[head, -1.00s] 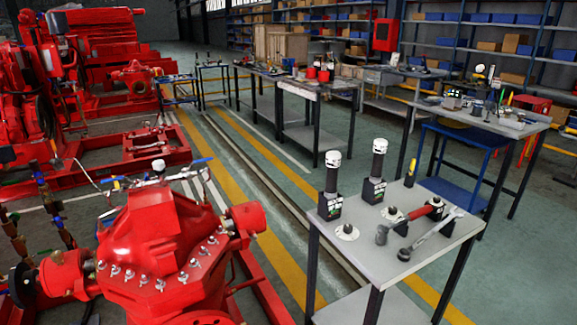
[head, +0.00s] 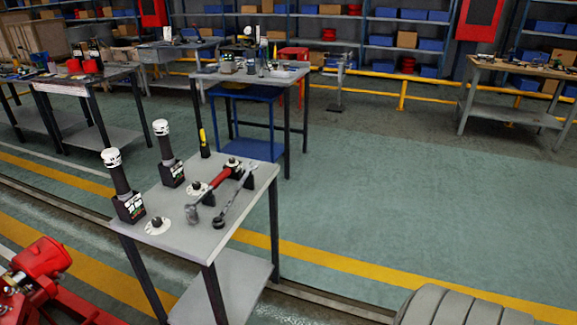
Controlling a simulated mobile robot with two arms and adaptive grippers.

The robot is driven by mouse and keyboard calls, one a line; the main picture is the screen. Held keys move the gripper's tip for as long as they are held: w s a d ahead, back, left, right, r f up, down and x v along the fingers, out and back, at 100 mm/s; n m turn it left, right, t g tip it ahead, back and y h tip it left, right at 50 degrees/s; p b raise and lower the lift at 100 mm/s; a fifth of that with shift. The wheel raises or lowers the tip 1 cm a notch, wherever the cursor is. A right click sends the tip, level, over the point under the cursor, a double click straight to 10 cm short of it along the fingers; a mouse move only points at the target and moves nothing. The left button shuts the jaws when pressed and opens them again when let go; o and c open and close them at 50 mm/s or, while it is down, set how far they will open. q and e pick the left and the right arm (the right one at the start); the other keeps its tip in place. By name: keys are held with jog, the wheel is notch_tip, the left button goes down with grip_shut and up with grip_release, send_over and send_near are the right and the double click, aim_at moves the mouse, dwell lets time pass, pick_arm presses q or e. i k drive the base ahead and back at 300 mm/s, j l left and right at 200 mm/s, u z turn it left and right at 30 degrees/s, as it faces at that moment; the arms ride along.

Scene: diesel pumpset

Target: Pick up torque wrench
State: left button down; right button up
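A small grey-topped work table (head: 178,234) stands left of centre in the head view. A long silver wrench-like tool (head: 234,203) lies slantwise near its right edge, partly raised on a dark holder; by its shape it looks like the torque wrench. A hammer-like tool with a red handle (head: 217,180) lies just left of it. Two upright black tools with white caps, a nearer one (head: 122,185) and a farther one (head: 166,152), stand on the left side of the tabletop. Neither of my grippers is in view.
A yellow-handled tool (head: 204,142) stands at the table's back edge. A blue-framed bench (head: 247,78) is behind. Red machinery (head: 40,262) is at the lower left. A grey ribbed shape (head: 455,306), which I cannot identify, is at the lower right. The green floor to the right is clear.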

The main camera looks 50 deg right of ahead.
aim_at(190, 208)
jog(key=z, duration=1.05)
jog(key=k+j+u, duration=0.2)
jog(key=j, duration=0.45)
jog(key=k+j+u, duration=0.2)
jog(key=j, duration=0.5)
jog(key=j+u, duration=0.15)
jog(key=j, duration=0.55)
jog(key=k+j+u, duration=0.2)
jog(key=j, duration=0.55)
jog(key=i+z, duration=0.1)
jog(key=z, duration=1.4)
jog(key=i+l+u, duration=0.15)
jog(key=u, duration=0.25)
jog(key=i+l+u, duration=0.15)
jog(key=u, duration=0.25)
jog(key=i+l+u, duration=0.1)
jog(key=l, duration=0.25)
jog(key=i+l+u, duration=0.1)
jog(key=i+l, duration=0.15)
jog(key=l, duration=0.15)
jog(key=i+l+u, duration=0.1)
jog(key=l, duration=0.25)
jog(key=i+l, duration=0.2)
jog(key=l, duration=0.2)
jog(key=i+l+u, duration=0.15)
jog(key=l, duration=0.25)
jog(key=i+l+u, duration=0.1)
jog(key=l, duration=0.3)
